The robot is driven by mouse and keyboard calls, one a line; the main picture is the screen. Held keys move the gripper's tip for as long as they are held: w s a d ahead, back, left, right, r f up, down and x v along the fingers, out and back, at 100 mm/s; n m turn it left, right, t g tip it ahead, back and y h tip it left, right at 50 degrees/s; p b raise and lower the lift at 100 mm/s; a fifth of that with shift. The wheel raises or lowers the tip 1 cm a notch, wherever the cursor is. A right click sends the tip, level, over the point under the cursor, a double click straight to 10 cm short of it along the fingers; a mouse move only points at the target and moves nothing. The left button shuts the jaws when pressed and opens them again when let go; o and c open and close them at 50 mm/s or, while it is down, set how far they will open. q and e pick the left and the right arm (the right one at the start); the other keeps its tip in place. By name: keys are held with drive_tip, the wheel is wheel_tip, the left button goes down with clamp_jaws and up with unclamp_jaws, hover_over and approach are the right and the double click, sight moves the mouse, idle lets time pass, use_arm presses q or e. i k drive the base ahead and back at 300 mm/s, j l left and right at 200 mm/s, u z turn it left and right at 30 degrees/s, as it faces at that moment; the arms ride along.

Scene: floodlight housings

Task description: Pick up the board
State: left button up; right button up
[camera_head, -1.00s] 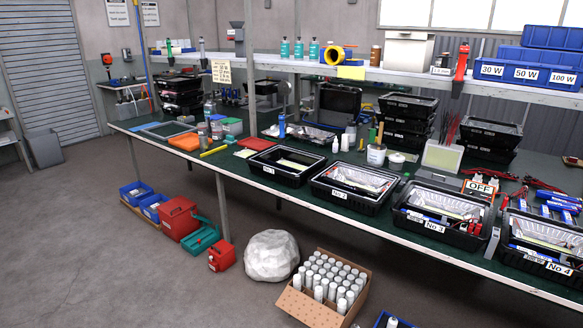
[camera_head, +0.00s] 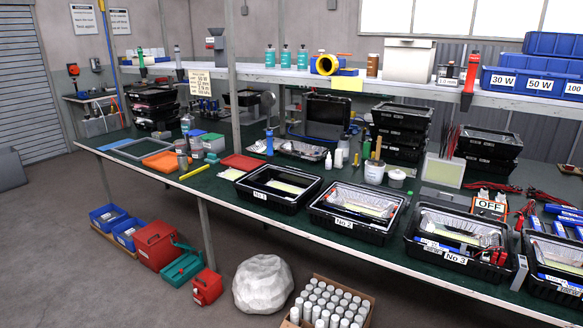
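No single thing is clearly marked as the board. Pale yellow flat panels, which may be boards, lie in the black housings: one panel (camera_head: 286,187) in the housing labelled No 1 (camera_head: 246,194), and one panel (camera_head: 352,209) in the No 2 housing (camera_head: 340,223). Another pale strip (camera_head: 456,237) shows in the No 3 housing (camera_head: 440,257), beside blue-and-white packs and red parts. A pale yellow-green panel (camera_head: 444,171) stands upright at the back of the bench. Neither of my grippers is in view.
The long green bench (camera_head: 222,200) also holds an orange tray (camera_head: 165,162), a red tray (camera_head: 242,162), a white tub (camera_head: 374,171) and an OFF sign (camera_head: 489,206).

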sight(284, 188)
drive_tip(key=i+j+z, duration=0.1)
drive_tip(key=i+j, duration=0.25)
drive_tip(key=i+j+z, duration=0.15)
drive_tip(key=i+j, duration=0.2)
drive_tip(key=i+j+z, duration=0.1)
drive_tip(key=i+j, duration=0.25)
drive_tip(key=i+j+z, duration=0.1)
drive_tip(key=i+j, duration=0.2)
drive_tip(key=j, duration=0.2)
drive_tip(key=i+j+z, duration=0.15)
drive_tip(key=i+j, duration=0.15)
drive_tip(key=i+j+z, duration=0.1)
drive_tip(key=i+j, duration=0.15)
drive_tip(key=j, duration=0.35)
